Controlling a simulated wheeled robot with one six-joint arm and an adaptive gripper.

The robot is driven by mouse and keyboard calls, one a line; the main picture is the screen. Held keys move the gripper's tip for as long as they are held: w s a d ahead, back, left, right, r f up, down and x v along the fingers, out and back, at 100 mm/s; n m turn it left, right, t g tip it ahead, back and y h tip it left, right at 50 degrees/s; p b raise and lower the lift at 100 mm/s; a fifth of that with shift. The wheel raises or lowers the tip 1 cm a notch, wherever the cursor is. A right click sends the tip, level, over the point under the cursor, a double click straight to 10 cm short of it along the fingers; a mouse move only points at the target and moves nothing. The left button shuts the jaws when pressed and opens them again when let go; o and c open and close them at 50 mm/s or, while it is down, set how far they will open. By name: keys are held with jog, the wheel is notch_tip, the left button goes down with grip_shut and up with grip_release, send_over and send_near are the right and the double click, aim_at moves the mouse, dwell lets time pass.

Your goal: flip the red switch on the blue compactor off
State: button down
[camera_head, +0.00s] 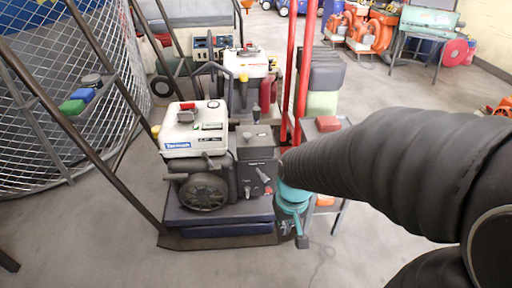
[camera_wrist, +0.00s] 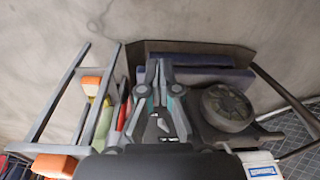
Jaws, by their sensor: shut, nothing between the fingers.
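The blue compactor, with a navy base (camera_head: 228,231), a white housing (camera_head: 193,131) and a dark flywheel (camera_head: 203,192), stands in the middle of the head view. A small red piece (camera_head: 268,190), which looks like the switch, shows on the right side of its dark control box (camera_head: 255,165). I cannot tell the switch's position. My gripper (camera_head: 302,241) points down just right of the box. In the wrist view my gripper (camera_wrist: 157,65) is shut and empty, in front of the navy base (camera_wrist: 205,77). It covers the control box there, so I see no switch.
Another machine with a white top (camera_head: 247,63) stands close behind. Red upright bars (camera_head: 303,70) and a metal stand are close to my arm on the right. A slanted dark handle bar (camera_head: 78,130) runs along the left. The floor (camera_head: 370,255) in front is clear.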

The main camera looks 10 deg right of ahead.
jog(key=w+f+p, duration=0.3)
jog(key=w+f, duration=0.2)
jog(key=f, duration=0.3)
jog(key=m+t+h+p, duration=0.1)
jog(key=t, duration=0.8)
send_near(268, 188)
notch_tip(268, 188, up, 3)
jog(key=s, duration=0.1)
jog(key=shift+s+a+r, duration=0.1)
jog(key=shift+s+r, duration=0.05)
jog(key=shift+r, duration=0.05)
jog(key=shift+x, duration=5)
jog(key=shift+s+f, duration=0.15)
